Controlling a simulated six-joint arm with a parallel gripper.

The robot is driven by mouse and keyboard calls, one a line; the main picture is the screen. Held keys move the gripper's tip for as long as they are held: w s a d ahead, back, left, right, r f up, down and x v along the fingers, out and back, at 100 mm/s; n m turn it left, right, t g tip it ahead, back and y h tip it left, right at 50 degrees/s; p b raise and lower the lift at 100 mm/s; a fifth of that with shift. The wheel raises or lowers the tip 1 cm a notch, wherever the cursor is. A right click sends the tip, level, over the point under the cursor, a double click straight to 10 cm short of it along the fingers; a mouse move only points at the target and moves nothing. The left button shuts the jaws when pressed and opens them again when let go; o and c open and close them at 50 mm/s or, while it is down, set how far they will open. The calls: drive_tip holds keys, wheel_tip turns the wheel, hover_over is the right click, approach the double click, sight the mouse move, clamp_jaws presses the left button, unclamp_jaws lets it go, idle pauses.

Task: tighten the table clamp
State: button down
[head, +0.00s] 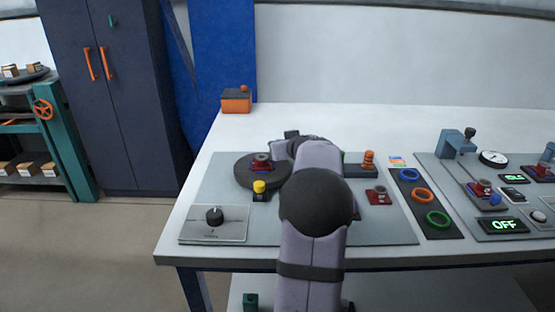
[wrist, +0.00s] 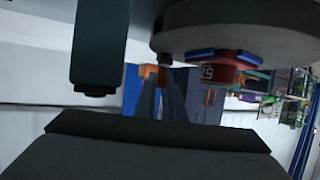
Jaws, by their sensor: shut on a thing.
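A dark round turntable (head: 246,172) carries a red workpiece (head: 262,162). In the wrist view the workpiece (wrist: 213,74) appears upside down against the round table (wrist: 240,30). My gripper is beside the turntable's right edge, largely hidden by my own arm in the head view. The rest of the clamp is not clearly visible; a dark upright block (wrist: 100,45) stands close on the left.
A yellow knob (head: 260,187) sits in front of the turntable and a black dial (head: 214,215) at front left. An orange-tipped post (head: 369,160) and another red part (head: 377,195) are right of my arm. Coloured rings (head: 424,195) lie further right.

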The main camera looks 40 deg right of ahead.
drive_tip(key=shift+f+m+g+h+b, duration=0.2)
drive_tip(key=shift+m+g+h+b, duration=0.3)
drive_tip(key=shift+m+h+b, duration=0.6)
drive_tip(key=shift+r+m+g+h+p, duration=0.3)
drive_tip(key=shift+m+g+h+p, duration=0.25)
drive_tip(key=shift+m+h, duration=0.25)
drive_tip(key=m+g+h+p, duration=0.1)
drive_tip(key=p, duration=0.1)
drive_tip(key=shift+m+g+p, duration=0.25)
drive_tip(key=shift+m+p, duration=0.05)
drive_tip(key=shift+p, duration=0.1)
drive_tip(key=shift+s+d+h+p, duration=0.1)
drive_tip(key=shift+h+p, duration=0.2)
drive_tip(key=shift+p, duration=0.25)
drive_tip(key=shift+f+m+g, duration=0.2)
drive_tip(key=shift+m+g, duration=0.2)
drive_tip(key=c, duration=1.8)
unclamp_jaws()
drive_tip(key=shift+c, duration=0.2)
drive_tip(key=shift+r, duration=0.1)
